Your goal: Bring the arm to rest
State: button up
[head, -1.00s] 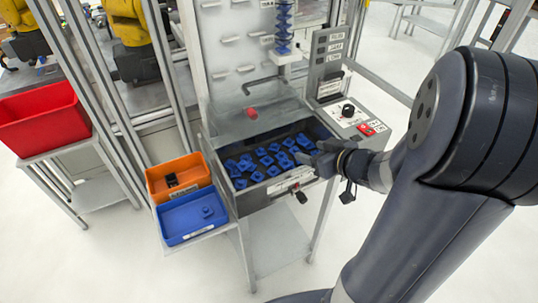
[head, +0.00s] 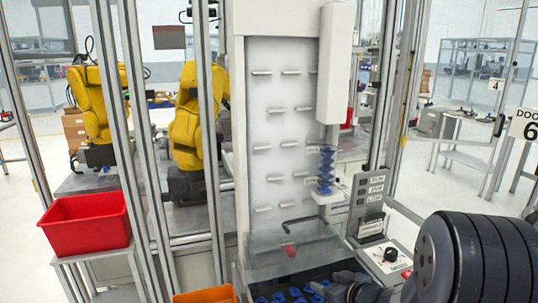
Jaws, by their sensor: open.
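My dark arm enters at the lower right of the head view, its large rounded joint nearest the camera. My gripper (head: 338,291) shows at the bottom edge, over the right side of the drawer of blue parts (head: 290,292). Its fingertips are partly cut off and small in the picture. I see nothing held in it.
The white machine panel (head: 285,130) with pegs stands ahead, with a control box (head: 388,255) to its right. A red bin (head: 86,223) sits on a stand at left. An orange bin (head: 205,295) is cut off below. Two yellow robot arms (head: 190,115) stand behind the posts.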

jog(key=shift+r+p, duration=0.95)
jog(key=shift+r, duration=0.25)
